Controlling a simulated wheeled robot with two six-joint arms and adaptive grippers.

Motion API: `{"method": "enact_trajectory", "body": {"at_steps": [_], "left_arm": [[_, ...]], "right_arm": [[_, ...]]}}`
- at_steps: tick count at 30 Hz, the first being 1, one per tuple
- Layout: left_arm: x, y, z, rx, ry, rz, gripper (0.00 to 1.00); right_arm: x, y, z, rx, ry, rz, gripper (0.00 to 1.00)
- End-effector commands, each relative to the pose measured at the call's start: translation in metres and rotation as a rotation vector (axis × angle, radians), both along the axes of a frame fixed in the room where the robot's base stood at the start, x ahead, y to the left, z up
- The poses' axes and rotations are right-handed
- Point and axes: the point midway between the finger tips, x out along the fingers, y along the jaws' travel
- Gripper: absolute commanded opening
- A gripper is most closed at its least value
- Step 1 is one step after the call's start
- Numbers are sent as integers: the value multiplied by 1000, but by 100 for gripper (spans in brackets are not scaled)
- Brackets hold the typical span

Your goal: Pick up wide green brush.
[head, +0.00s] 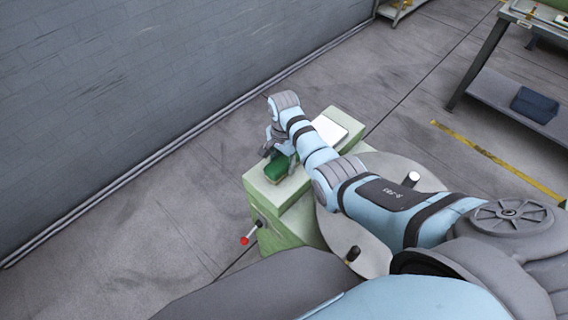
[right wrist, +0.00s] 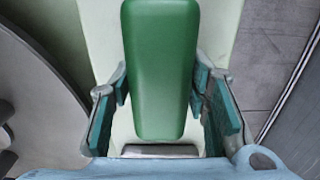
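The wide green brush (head: 280,168) lies on top of the pale green machine (head: 265,190) in the head view. In the right wrist view the brush (right wrist: 160,70) fills the middle, its long side running up the picture. My right gripper (head: 275,146) is over the brush. In the right wrist view its two teal-padded fingers (right wrist: 160,90) are spread apart, one on each side of the brush. I cannot tell whether the pads touch it. Part of the brush in the head view is hidden by the gripper. My left gripper is not in view.
A white flat item (head: 329,130) lies on the machine's top behind my arm. A red-knobbed lever (head: 245,240) sticks out of its front. A grey wall (head: 150,90) runs along the left. A workbench (head: 500,70) stands at the upper right. The floor between is clear.

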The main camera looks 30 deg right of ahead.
Motion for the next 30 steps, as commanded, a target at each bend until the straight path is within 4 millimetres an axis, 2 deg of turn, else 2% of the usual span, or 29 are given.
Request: {"method": "enact_trajectory", "body": {"at_steps": [1,3,14,25,30], "left_arm": [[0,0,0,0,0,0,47],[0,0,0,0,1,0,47],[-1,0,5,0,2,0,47],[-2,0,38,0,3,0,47],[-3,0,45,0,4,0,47]], "right_arm": [[0,0,0,0,0,0,22],[0,0,0,0,0,0,12],[0,0,5,0,0,0,12],[0,0,34,0,0,0,12],[4,8,54,0,-1,15,12]]}}
